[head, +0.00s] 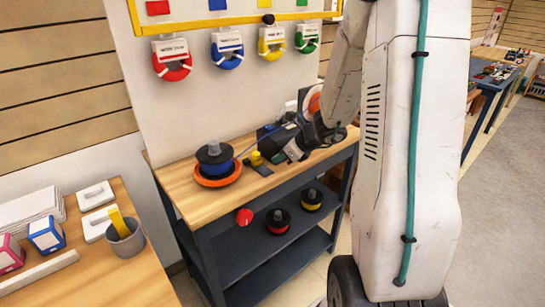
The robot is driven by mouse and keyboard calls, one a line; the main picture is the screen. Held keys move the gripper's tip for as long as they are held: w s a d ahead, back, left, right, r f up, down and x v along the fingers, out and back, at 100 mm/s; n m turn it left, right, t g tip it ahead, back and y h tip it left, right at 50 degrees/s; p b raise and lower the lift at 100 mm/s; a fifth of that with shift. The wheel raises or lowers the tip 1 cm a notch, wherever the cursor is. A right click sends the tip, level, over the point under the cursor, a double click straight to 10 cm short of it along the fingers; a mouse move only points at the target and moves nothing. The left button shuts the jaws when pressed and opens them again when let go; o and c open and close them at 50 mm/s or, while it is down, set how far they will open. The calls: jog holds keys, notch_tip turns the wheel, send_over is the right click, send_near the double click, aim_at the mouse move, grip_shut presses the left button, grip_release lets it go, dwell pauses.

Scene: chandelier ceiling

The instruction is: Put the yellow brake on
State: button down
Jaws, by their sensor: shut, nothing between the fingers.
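A small yellow piece (256,158), which looks like the yellow brake, stands on a small dark plate on the wooden bench top (185,185). Beside it on the left, a blue spool (216,167) with a dark grey top sits on an orange round base (217,180). My gripper (270,143) is dark and low over the bench, just right of and behind the yellow piece. It is shut and empty. Its fingertips are small and partly lost among dark parts, so I cannot tell whether they touch the yellow piece.
Red, blue, yellow and green rings (229,52) hang on the white panel behind. Spools (278,220) and a red piece (245,216) sit on the shelf below. A side table at left holds a grey cup (125,240) and boxes. The bench's front left is clear.

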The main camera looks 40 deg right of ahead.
jog(key=v, duration=0.9)
jog(key=shift+r, duration=0.3)
jog(key=shift+s, duration=0.1)
